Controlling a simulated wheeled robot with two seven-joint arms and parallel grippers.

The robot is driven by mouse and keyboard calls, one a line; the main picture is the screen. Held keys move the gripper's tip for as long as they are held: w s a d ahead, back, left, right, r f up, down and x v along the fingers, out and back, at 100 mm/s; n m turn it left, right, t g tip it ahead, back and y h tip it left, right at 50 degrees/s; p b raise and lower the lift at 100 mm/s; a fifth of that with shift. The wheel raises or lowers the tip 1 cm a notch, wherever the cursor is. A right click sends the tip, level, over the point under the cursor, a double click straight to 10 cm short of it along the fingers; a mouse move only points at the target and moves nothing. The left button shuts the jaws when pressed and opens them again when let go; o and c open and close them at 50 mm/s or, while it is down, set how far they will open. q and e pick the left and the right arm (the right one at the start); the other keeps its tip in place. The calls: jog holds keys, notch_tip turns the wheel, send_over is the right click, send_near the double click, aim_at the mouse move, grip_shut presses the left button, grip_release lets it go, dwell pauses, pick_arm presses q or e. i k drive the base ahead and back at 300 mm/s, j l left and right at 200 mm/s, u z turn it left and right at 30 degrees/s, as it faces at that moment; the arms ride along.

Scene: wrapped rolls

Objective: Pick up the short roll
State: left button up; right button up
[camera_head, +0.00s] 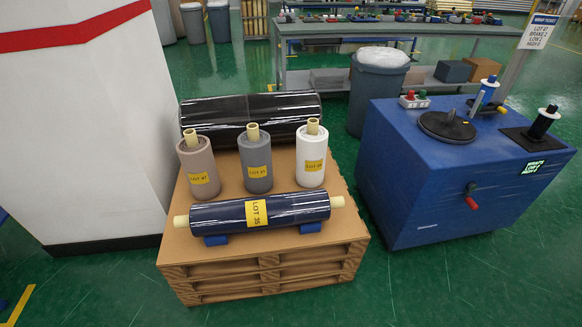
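Three short rolls stand upright on a cardboard-topped pallet (350,231): a taupe one (198,163) at left, a grey one (256,163) in the middle and a white one (311,150) at right. Each has a tan core sticking up and a yellow lot label too small to read surely. A longer dark blue roll (290,208), labelled LOT 35, lies in front of them on blue supports. A long black roll (230,108) lies behind them. Neither of my grippers is in view.
A blue machine (410,190) with a dark turntable (447,125) and small blue (486,92) and black (544,121) rolls stands at right. A grey bin (376,95) and workbench (340,29) are behind. A white cabinet (95,120) closely borders the pallet's left. Green floor in front is clear.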

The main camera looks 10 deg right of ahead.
aim_at(195, 152)
jog(key=z, duration=1.4)
jog(key=u, duration=1.85)
jog(key=i+j+z, duration=0.1)
jog(key=i+z, duration=0.35)
jog(key=i+j+z, duration=0.25)
jog(key=z, duration=0.25)
jog(key=i+j+z, duration=0.25)
jog(key=z, duration=0.2)
